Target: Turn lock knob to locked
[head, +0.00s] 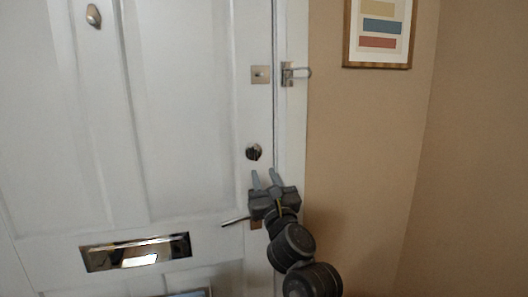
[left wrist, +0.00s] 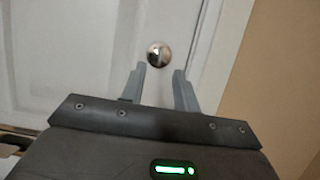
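The lock knob (head: 253,151) is a small round dark metal knob near the right edge of the white door (head: 180,110). In the left wrist view the knob (left wrist: 159,54) shows just beyond the fingertips, roughly centred between them. My left gripper (head: 264,172) is just below the knob in the head view, with its fingers pointing up toward it. In the left wrist view its fingers (left wrist: 159,72) are apart with nothing between them. I cannot tell the knob's turn position. My right gripper is not in view.
A door handle (head: 236,221) sticks out left beside my left gripper, partly hidden by it. Above are a square latch plate (head: 261,75) and a swing-bar catch (head: 290,74) on the frame. A mail slot (head: 135,252) is lower left. A framed picture (head: 379,32) hangs on the wall.

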